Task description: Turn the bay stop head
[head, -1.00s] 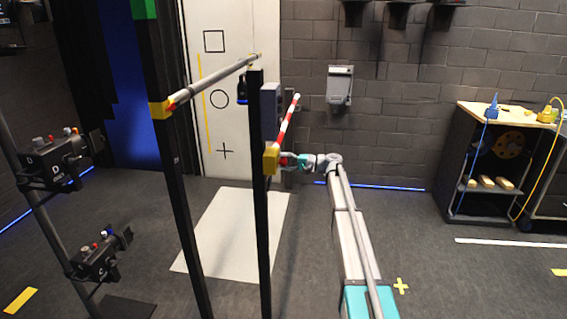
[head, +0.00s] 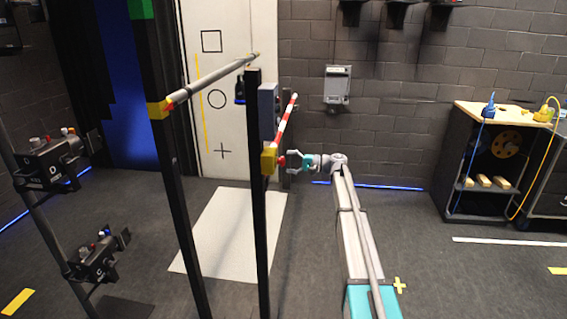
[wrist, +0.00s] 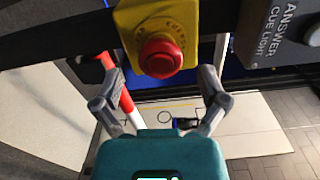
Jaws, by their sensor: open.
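The bay stop head is a red mushroom button (wrist: 160,55) on a yellow box (wrist: 157,14) with dark lettering. In the head view the yellow box (head: 269,160) sits on a black post, and the red head (head: 282,161) faces right toward my arm. My gripper (wrist: 157,68) is open, with one finger on each side of the red head in the wrist view. I see no clear contact between the fingers and the head. In the head view my gripper (head: 290,162) is small beside the red head, and its fingers are hard to make out.
A red-and-white striped bar (head: 286,122) runs back from the yellow box. A grey answer cue light box (wrist: 283,33) is at upper right in the wrist view. Another black post (head: 175,180) stands left. Open floor (head: 410,215) lies right of my arm.

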